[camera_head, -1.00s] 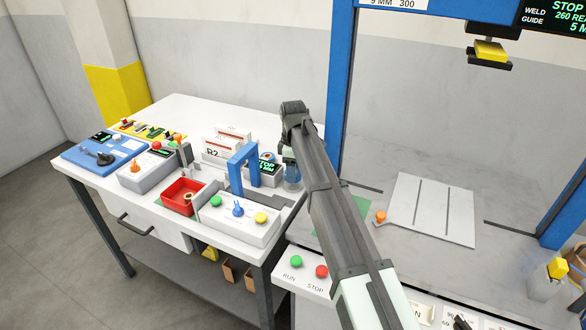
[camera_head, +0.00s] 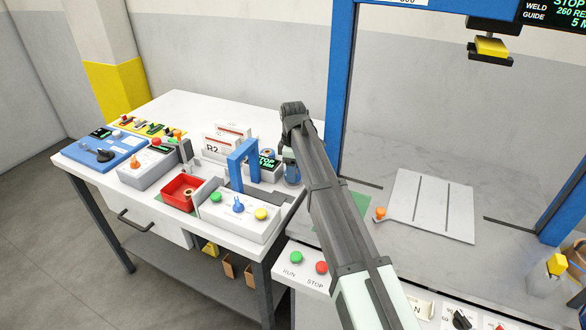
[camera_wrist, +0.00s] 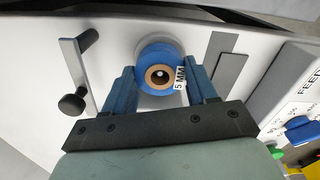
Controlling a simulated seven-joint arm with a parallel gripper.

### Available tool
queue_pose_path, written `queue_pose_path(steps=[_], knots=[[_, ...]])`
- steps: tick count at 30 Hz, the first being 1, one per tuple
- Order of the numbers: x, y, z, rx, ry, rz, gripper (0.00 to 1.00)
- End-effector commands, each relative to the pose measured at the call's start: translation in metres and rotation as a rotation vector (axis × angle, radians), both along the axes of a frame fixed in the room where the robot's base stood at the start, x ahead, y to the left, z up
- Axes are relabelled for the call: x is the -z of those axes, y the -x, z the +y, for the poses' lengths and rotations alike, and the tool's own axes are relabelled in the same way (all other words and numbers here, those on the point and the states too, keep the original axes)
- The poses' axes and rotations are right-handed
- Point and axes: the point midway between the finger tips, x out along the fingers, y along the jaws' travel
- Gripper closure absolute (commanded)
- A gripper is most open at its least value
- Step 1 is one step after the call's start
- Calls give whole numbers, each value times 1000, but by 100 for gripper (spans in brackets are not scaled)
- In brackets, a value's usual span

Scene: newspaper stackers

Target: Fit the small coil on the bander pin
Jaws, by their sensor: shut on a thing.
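My gripper (camera_wrist: 163,74) has its two blue fingers shut on the small coil (camera_wrist: 149,57), one on each side. The coil is a blue ring with a tan core and a "5 MM" tag on its right side. A pale spot shows inside the dark core hole; I cannot tell if this is the bander pin or how far the coil sits over it. A white surface lies below the coil. In the head view my gripper (camera_head: 291,173) points down behind the blue arch (camera_head: 243,158) of the bench machine; the coil is not clear there.
In the wrist view a grey lever (camera_wrist: 72,68) with black knobs stands left of the coil and a grey plate (camera_wrist: 228,60) lies right. A red tray (camera_head: 171,194) and a button box (camera_head: 238,222) are at the bench front. The larger grey machine table (camera_head: 400,160) is right.

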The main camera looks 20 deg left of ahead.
Motion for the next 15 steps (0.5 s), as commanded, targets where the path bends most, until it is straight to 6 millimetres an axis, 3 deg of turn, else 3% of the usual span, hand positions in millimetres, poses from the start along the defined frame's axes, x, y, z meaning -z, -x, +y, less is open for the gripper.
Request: queue_pose_path(steps=[14, 15], knots=[[8, 0, 0, 0, 0, 0, 75], [8, 0, 0, 0, 0, 0, 40]])
